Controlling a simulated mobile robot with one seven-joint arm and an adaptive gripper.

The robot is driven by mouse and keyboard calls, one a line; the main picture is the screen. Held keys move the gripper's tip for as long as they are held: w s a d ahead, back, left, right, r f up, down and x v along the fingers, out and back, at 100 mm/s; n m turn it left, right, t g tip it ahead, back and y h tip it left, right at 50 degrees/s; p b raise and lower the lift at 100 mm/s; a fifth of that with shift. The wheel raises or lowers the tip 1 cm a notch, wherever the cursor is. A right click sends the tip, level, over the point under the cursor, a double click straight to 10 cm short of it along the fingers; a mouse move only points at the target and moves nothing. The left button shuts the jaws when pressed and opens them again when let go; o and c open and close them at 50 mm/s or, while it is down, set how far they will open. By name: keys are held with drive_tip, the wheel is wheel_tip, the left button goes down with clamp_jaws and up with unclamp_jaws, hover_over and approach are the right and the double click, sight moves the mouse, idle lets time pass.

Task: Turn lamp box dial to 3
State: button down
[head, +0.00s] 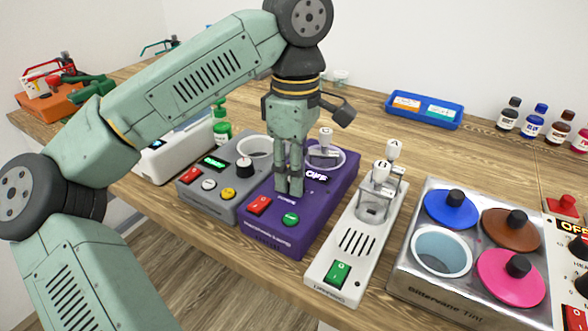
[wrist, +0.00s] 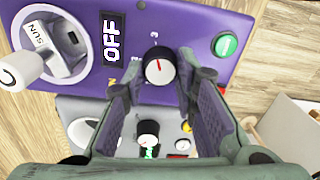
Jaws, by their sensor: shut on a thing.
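The purple box (head: 320,215) stands on the wooden table and bears a display (head: 316,176) reading OFF; its front lettering is too small to read. Its black dial (wrist: 157,62) with a red pointer shows in the wrist view, where the display (wrist: 112,38) is beside it. Small marks ring the dial; I cannot read its setting surely. My gripper (head: 289,190) points down over the purple box and hides the dial in the head view. In the wrist view my gripper (wrist: 160,82) has a finger on each side of the dial and is shut on it.
The purple box also has a red switch (head: 259,205) and green button (head: 290,219). A grey box (head: 215,190) with its own black dial (head: 245,167) stands close at left. A white box (head: 340,255) with tall lettered knobs stands at right, beside a metal paint box (head: 425,285).

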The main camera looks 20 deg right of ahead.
drive_tip(key=c, duration=1.3)
unclamp_jaws()
wheel_tip(320, 180, up, 12)
drive_tip(key=shift+d, duration=0.15)
drive_tip(key=shift+w, duration=0.1)
